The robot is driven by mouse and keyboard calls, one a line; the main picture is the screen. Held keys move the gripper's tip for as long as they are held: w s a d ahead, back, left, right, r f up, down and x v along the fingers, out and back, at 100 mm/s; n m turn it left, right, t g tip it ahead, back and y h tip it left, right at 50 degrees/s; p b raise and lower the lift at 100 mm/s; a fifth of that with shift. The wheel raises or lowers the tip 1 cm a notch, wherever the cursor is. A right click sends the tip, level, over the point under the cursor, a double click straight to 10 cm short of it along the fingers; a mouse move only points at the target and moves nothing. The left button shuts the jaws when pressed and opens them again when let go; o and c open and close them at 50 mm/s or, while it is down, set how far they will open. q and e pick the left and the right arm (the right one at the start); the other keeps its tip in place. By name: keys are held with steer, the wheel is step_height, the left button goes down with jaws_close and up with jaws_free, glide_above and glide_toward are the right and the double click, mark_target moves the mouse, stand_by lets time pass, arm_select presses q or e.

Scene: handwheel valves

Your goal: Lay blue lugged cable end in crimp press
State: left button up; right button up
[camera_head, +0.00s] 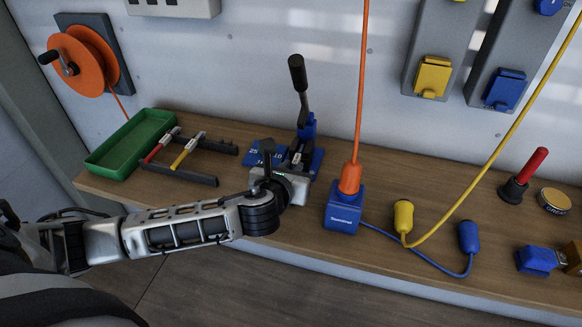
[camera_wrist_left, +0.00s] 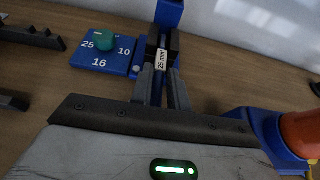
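My left gripper (camera_wrist_left: 162,50) is at the blue crimp press (camera_head: 315,162), which has a raised black-handled lever (camera_head: 298,76). Its two fingers are close together around the blue lugged cable end, whose white 25 mm² tag (camera_wrist_left: 160,59) shows between them. The cable end lines up with the blue press body (camera_wrist_left: 170,12) ahead; whether it rests in the press is hidden. The blue dial plate (camera_wrist_left: 108,56) with a green knob and numbers 25, 10 and 16 is beside the press. My right gripper is not in view.
A black rack (camera_head: 185,176) holds red and yellow cable ends, beside a green tray (camera_head: 128,146). Right of the press stand a blue box (camera_head: 343,212) with an orange cable, then yellow (camera_head: 403,216) and blue (camera_head: 468,236) connectors. A red-handled tool (camera_head: 522,176) stands further right.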

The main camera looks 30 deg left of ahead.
arm_select(q)
steer(key=o, duration=0.3)
steer(key=shift+o, duration=0.2)
steer(key=v, duration=1.6)
steer(key=s+f+n+g+h, duration=0.1)
steer(key=s+f+n+g, duration=0.25)
steer(key=n, duration=0.65)
steer(key=s+d+f+n+g+h, duration=0.1)
steer(key=s+f+n+g, duration=0.25)
steer(key=n, duration=0.75)
steer(key=s+f+n+g+h, duration=0.1)
steer(key=s+f+n+g, duration=0.3)
steer(key=n, duration=0.6)
steer(key=w+d+f+t+h, duration=0.1)
steer(key=w+d+f+t, duration=0.1)
steer(key=f, duration=0.3)
steer(key=w+d+f+t+h, duration=0.1)
steer(key=w+d+f+t, duration=0.2)
steer(key=f+t, duration=0.2)
steer(key=shift+w+f+t, duration=0.25)
steer(key=shift+w+t, duration=0.05)
